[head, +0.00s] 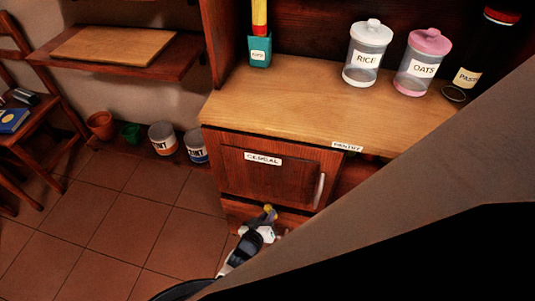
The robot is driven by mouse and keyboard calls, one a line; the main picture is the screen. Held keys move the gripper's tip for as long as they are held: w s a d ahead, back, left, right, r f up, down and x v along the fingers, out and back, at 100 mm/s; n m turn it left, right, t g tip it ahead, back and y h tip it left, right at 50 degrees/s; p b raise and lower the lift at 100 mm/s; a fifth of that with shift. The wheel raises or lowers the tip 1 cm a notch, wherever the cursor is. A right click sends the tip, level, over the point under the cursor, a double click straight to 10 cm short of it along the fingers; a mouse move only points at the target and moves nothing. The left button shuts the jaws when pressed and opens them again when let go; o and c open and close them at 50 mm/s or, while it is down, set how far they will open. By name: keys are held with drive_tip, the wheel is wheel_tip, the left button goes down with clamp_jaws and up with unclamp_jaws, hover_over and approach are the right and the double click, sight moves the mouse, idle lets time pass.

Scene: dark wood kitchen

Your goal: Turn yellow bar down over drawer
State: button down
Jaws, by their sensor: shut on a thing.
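My gripper (265,221) is at the front of the wooden cabinet, low down, at the drawer (236,208) under the cereal door. A small yellow piece (268,208), which appears to be the end of the yellow bar, shows at the fingertips. The gripper is shut on it. The fingers and wrist hide most of the bar, so I cannot tell its tilt. Only part of the drawer front shows, with the rest behind my gripper and arm.
The cereal door (270,178) above is shut, with a light vertical handle (319,190) at its right. Jars stand on the counter (300,100). Pots and paint cans (163,138) stand at the left. My arm covers the lower right. Tiled floor (120,220) is clear at left.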

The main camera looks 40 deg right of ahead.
drive_tip(key=m+t+y+p, duration=0.1)
drive_tip(key=m+t+p, duration=0.1)
drive_tip(key=m, duration=0.1)
drive_tip(key=shift+m+y, duration=0.3)
drive_tip(key=shift+y, duration=0.1)
idle(0.5)
drive_tip(key=c, duration=1.4)
unclamp_jaws()
drive_tip(key=shift+o, duration=0.2)
